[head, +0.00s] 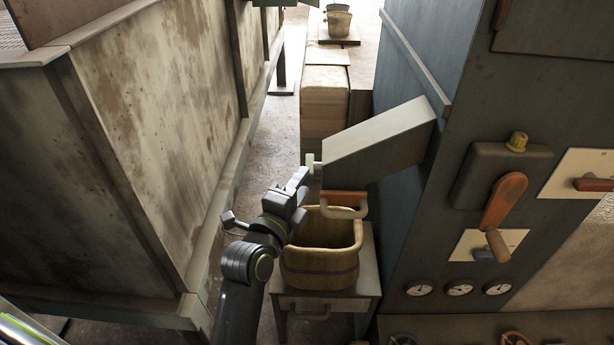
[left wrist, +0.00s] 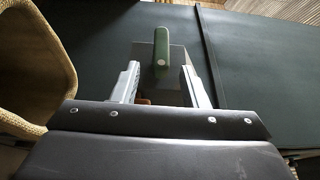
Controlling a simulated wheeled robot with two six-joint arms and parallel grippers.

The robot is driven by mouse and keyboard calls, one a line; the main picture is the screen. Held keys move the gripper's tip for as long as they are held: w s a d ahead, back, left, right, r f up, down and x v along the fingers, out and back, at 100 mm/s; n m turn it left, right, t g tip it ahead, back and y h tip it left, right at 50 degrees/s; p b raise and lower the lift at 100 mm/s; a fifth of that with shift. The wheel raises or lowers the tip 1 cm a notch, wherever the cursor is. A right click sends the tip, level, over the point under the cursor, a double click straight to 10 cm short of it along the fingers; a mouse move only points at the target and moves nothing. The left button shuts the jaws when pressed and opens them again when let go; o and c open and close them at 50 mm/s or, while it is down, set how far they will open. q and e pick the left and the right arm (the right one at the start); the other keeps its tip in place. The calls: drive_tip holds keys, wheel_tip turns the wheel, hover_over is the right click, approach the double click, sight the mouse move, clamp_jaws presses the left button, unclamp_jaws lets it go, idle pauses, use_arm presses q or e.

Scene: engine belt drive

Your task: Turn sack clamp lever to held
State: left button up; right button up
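The green sack clamp lever (left wrist: 161,50) shows in the left wrist view on a grey plate, its rounded end with a pale dot facing me. My left gripper (left wrist: 160,76) is open, one finger on each side of the lever with a visible gap on both sides. In the head view my left gripper (head: 300,178) is at the left end of the grey chute (head: 375,142). Below the chute, the open woven sack (head: 320,265) stands on a small stool. The lever is small and partly hidden in the head view. My right gripper is not in view.
A cream and orange curved bar (head: 345,211) hangs above the sack's mouth. A dark machine wall with an orange lever (head: 503,202) and gauges (head: 460,288) stands at right. A large stained bin (head: 160,110) bounds the left. A narrow floor aisle runs between.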

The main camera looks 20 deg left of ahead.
use_arm(q)
drive_tip(key=s, duration=0.2)
drive_tip(key=shift+s+a, duration=0.15)
drive_tip(key=shift+s, duration=0.25)
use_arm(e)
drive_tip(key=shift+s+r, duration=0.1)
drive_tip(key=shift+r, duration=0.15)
